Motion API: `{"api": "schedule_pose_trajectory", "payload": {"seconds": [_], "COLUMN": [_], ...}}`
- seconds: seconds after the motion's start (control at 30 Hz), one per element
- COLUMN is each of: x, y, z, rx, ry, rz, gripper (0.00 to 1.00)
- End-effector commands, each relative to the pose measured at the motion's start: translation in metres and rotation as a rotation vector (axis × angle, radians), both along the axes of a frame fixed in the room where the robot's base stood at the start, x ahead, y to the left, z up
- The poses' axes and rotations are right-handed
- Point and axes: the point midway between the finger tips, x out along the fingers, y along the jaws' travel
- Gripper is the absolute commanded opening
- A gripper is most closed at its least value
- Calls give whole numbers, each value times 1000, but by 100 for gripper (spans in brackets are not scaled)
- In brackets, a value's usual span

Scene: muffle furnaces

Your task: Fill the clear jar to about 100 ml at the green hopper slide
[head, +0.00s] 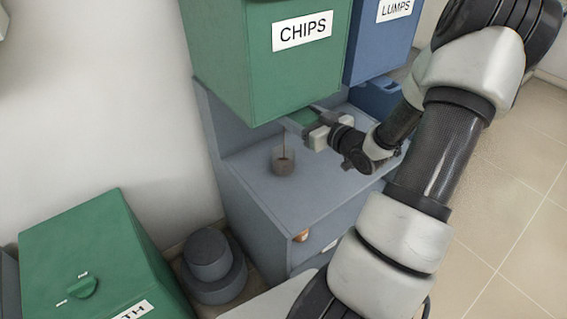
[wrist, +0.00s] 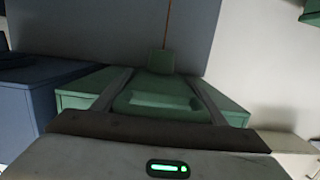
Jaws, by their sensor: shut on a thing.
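The green hopper (head: 262,65), labelled CHIPS, stands over a grey bench. My gripper (head: 308,122) is under the hopper's front, shut on its green slide (head: 300,115). In the wrist view the slide (wrist: 155,103) sits between my two fingers (wrist: 158,100). A thin brown stream (head: 284,141) falls from under the hopper into the clear jar (head: 284,163), which stands upright on the bench and looks brown with its contents. The stream also shows in the wrist view (wrist: 168,24). The jar's fill level is too small to read.
A blue hopper (head: 378,45), labelled LUMPS, adjoins on the right. The grey bench top (head: 320,185) is clear around the jar. A green lidded bin (head: 95,260) and dark round containers (head: 212,262) stand at the lower left.

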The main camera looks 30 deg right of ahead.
Motion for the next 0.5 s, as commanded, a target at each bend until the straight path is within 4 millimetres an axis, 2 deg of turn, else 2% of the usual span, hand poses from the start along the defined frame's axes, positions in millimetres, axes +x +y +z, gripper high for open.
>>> {"api": "schedule_pose_trajectory", "payload": {"seconds": [0.03,0.2,0.43,0.47,0.5], "x": [3,14,16,16,16], "y": [3,5,4,4,4], "z": [-5,-4,-4,-4,-3], "rx": [4,5,5,5,4], "ry": [9,8,7,7,7], "rz": [4,3,2,3,2], "gripper": [40,40,40,68,75]}}
